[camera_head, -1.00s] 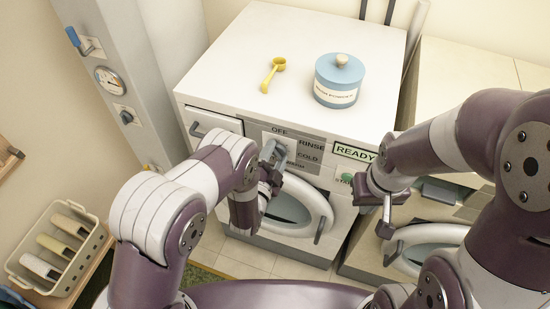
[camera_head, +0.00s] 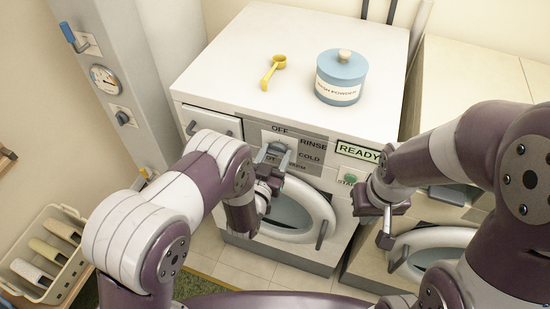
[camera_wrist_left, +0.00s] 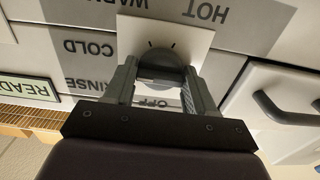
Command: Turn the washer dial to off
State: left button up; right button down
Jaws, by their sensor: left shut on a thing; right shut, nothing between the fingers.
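The washer (camera_head: 190,85) is white and has a grey label panel on its front with OFF, RINSE, COLD and WARM printed around the dial. In the left wrist view, the dark grey round dial (camera_wrist_left: 162,58) sits on a white square plate, and HOT is readable too. My left gripper (camera_head: 272,153) is at the dial, with one finger on each side of it, shut on it. It also shows in the left wrist view (camera_wrist_left: 160,88), with OFF readable between its fingers. The dial's pointer direction cannot be told. My right gripper (camera_head: 385,240) is shut and empty, in front of the washer's right side.
A READY display (camera_head: 357,152) and a green START button (camera_head: 350,178) are right of the dial. A blue powder jar (camera_head: 340,78) and a yellow scoop (camera_head: 272,72) rest on the washer top. A second appliance (camera_head: 470,75) stands at right, a basket (camera_head: 45,250) at lower left.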

pick_arm(q)
jog(key=n, duration=0.1)
jog(key=n+b, duration=0.1)
jog(key=n, duration=0.2)
jog(key=shift+f+n+b, duration=0.25)
jog(key=shift+n+b, duration=0.05)
jog(key=shift+b, duration=0.1)
jog(key=n+b, duration=0.1)
jog(key=n, duration=0.3)
jog(key=shift+n+b, duration=0.3)
jog(key=shift+b, duration=0.1)
jog(key=n+b, duration=0.2)
jog(key=n, duration=0.3)
jog(key=shift+n+b, duration=0.8)
jog(key=shift+n, duration=1.2)
jog(key=shift+r, duration=0.1)
jog(key=o, duration=1)
jog(key=shift+s, duration=0.1)
jog(key=shift+r, duration=0.1)
